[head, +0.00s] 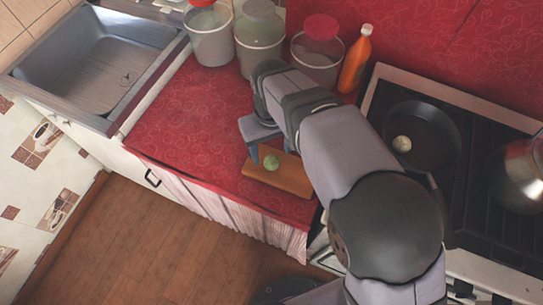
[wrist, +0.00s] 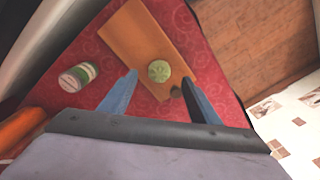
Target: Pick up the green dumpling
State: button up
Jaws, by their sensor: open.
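The green dumpling (head: 271,162) sits on a wooden board (head: 290,180) near the front edge of the red counter. In the wrist view the dumpling (wrist: 159,71) is round, pale green and pleated on top, and the board (wrist: 135,35) lies under it. My gripper (head: 258,150) is above the board, beside the dumpling in the head view. In the wrist view my gripper (wrist: 158,81) is open and empty, with its blue-grey fingers to the left and right of the dumpling in the picture. Whether they touch it I cannot tell.
A pale dumpling (head: 402,144) lies in a black pan (head: 436,135) on the stove. A metal kettle (head: 522,175) stands to the right. Jars (head: 259,40) and an orange bottle (head: 355,62) line the back. The counter's left part is clear.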

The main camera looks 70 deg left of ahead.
aim_at(272, 160)
jog(key=shift+a+f+p, duration=0.15)
jog(key=shift+f+p, duration=0.65)
jog(key=shift+f, duration=1.8)
jog(key=c, duration=0.7)
